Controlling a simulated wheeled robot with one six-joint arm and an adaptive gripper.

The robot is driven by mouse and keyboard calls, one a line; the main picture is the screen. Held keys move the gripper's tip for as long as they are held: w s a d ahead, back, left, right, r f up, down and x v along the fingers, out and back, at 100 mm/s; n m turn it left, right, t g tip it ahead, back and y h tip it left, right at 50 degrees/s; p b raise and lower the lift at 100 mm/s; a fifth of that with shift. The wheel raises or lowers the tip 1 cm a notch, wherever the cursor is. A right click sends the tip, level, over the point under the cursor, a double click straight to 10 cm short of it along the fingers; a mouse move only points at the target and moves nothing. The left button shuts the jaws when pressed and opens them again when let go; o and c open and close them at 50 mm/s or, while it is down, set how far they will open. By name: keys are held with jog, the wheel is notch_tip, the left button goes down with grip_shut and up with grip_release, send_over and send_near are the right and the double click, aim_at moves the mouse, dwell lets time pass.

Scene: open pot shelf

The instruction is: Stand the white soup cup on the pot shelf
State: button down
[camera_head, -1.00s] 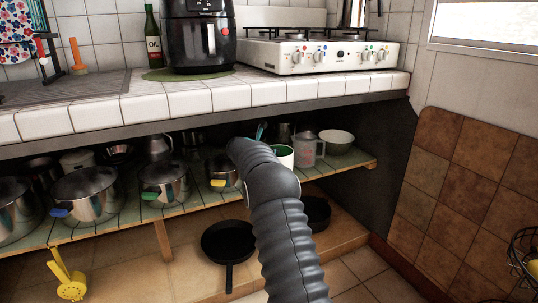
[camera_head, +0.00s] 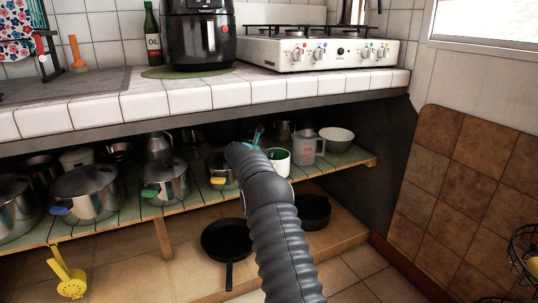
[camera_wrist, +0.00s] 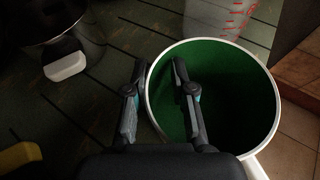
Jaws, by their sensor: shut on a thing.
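The white soup cup (camera_head: 282,167) has a green inside and is upright beside my arm, at the front right part of the pot shelf (camera_head: 350,160). In the wrist view the cup (camera_wrist: 262,95) shows its open top, with its white handle at the lower right. My gripper (camera_wrist: 158,66) is shut on the left side of its rim, one finger inside and one outside. In the head view my arm hides most of the gripper and part of the cup. I cannot tell whether the cup's bottom touches the shelf boards.
A small pot (camera_head: 221,170) with a yellow-tipped handle is on the left. The tiled counter (camera_head: 190,101) overhangs the shelf. Black pans lie below.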

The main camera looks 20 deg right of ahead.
jog(key=shift+f, duration=0.15)
jog(key=c, duration=1)
grip_release()
jog(key=shift+r, duration=0.25)
jog(key=v, duration=1.2)
jog(key=shift+f, duration=0.15)
